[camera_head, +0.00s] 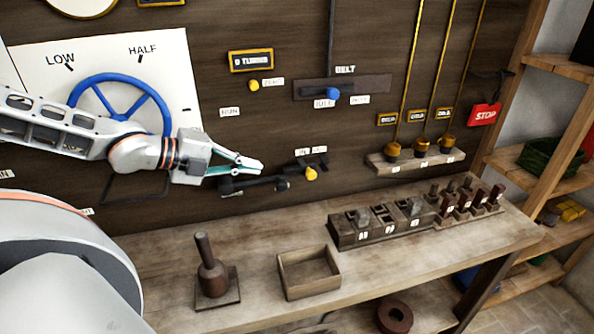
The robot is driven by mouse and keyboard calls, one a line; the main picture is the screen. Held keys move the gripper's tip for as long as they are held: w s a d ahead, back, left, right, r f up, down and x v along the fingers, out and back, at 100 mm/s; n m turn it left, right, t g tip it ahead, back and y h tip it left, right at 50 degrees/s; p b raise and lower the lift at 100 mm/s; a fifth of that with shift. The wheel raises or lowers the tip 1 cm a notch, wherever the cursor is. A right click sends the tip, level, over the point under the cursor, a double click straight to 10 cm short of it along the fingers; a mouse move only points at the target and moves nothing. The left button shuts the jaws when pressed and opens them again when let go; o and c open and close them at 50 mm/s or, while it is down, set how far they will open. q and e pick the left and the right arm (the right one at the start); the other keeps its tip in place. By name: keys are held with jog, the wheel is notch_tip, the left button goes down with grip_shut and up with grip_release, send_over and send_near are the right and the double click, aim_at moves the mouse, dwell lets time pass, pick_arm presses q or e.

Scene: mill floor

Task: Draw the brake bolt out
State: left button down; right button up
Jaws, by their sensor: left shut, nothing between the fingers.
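My left gripper (257,166) is shut and empty in front of the dark wall panel, its fingertips pointing right. Just below and right of it, a dark horizontal bar (262,184) is fixed to the panel, its left part partly behind the gripper. A yellow knob (311,174) sits on a small dark bracket to the right of the fingertips, under two small labels. It looks like the brake bolt's knob, but I cannot read the labels clearly. A gap shows between the fingertips and the knob. My right gripper is not in view.
A blue handwheel (122,100) is behind my left arm. A blue-knobbed belt slider (333,95) is above. The bench (250,251) below carries a wooden tray (309,284), a dark handled tool (211,271) and slotted blocks (376,236). Rods and a red STOP tag (484,114) are right.

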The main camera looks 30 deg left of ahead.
pick_arm(q)
jog(key=shift+d, duration=0.1)
send_near(307, 175)
jog(key=shift+x, duration=1.65)
jog(key=shift+p+x, duration=0.3)
jog(key=shift+x, duration=1.45)
